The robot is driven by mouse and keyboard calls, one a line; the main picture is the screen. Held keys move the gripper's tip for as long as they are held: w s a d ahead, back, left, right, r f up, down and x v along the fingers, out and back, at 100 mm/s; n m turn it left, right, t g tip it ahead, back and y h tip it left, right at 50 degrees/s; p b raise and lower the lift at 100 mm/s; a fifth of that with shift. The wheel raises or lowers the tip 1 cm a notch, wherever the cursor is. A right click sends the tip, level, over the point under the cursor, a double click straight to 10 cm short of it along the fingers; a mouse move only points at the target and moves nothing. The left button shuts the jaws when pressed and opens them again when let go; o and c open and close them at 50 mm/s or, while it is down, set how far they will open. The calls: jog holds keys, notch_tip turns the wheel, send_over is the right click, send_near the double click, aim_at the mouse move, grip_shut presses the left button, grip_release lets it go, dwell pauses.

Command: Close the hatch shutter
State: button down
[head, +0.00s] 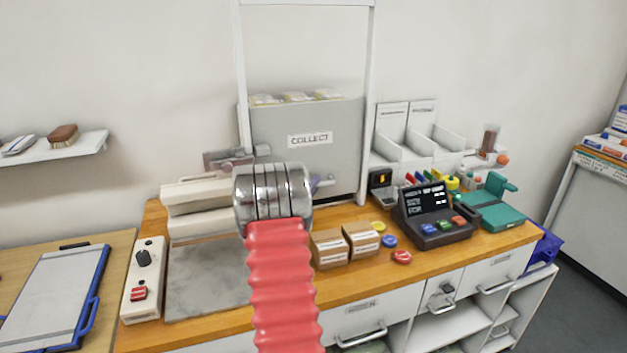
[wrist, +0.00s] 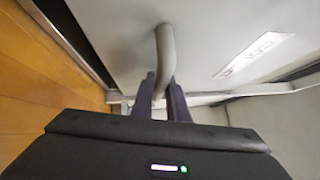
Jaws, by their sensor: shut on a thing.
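The hatch shutter (head: 345,115) is a grey panel with a COLLECT label, between two white upright rails in the head view. The frame stands open above its top edge. In the wrist view the shutter (wrist: 115,25) fills the upper part, with its grey bar handle (wrist: 165,50) sticking out. My gripper (wrist: 162,98) has its two dark fingers shut on the handle, one on each side. In the head view my red and metal arm hides most of the gripper and the shutter's lower left. I cannot tell whether the shutter's lower edge touches the counter.
The wooden counter (head: 365,285) holds two small cardboard boxes (head: 345,243), coloured discs (head: 402,257), a dark keypad terminal (head: 435,215) and a green device (head: 492,205). A white control box (head: 143,280) with a knob stands at left. Pale packets (head: 297,97) show above the shutter.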

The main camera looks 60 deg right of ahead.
jog(key=shift+f, duration=0.65)
jog(key=c, duration=2)
grip_release()
jog(key=shift+a, duration=0.1)
jog(key=a+f, duration=0.1)
jog(key=a, duration=1.2)
jog(key=shift+a+f, duration=0.25)
jog(key=shift+f, duration=0.15)
jog(key=shift+w, duration=0.1)
jog(key=shift+c, duration=0.2)
